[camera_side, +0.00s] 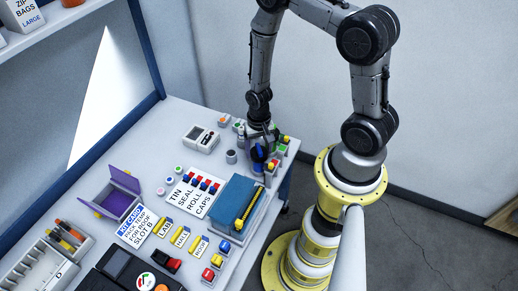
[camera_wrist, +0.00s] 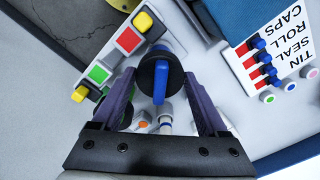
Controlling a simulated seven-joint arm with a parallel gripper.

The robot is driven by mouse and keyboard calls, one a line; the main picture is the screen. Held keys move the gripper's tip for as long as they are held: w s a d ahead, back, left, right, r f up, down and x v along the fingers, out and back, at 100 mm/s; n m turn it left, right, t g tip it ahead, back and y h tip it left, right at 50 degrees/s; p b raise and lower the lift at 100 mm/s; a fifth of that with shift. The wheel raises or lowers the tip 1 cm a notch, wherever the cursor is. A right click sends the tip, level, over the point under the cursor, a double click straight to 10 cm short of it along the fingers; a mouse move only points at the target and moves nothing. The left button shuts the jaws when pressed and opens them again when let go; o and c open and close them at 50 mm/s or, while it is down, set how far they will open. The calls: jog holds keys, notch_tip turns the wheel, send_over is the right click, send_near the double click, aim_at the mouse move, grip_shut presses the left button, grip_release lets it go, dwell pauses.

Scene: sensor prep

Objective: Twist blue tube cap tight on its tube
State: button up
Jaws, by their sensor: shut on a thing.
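My gripper (camera_wrist: 160,78) has its two purple-grey fingers on either side of a dark round piece with blue parts, which I take to be the blue tube cap (camera_wrist: 163,96). The fingers are closed on it. A pale tube with a blue band (camera_wrist: 166,122) shows just below the cap in the wrist view, partly hidden. I cannot tell whether the cap is seated on it. In the side view the blue cap (camera_side: 257,154) shows under my gripper (camera_side: 263,147), at the far right end of the table.
Coloured button blocks (camera_wrist: 130,40) stand close beside the gripper. A label card reading TIN SEAL ROLL CAPS (camera_side: 196,191) with red and blue pieces lies nearby. A blue box (camera_side: 237,200), a small grey cup (camera_side: 231,156) and a white device (camera_side: 201,138) stand around. The table edge is close.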

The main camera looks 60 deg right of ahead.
jog(key=m, duration=0.4)
dwell(0.4)
jog(key=shift+m, duration=0.3)
jog(key=m, duration=0.3)
jog(key=shift+m, duration=0.3)
jog(key=shift+m, duration=0.5)
jog(key=o, duration=1.3)
jog(key=shift+c, duration=0.2)
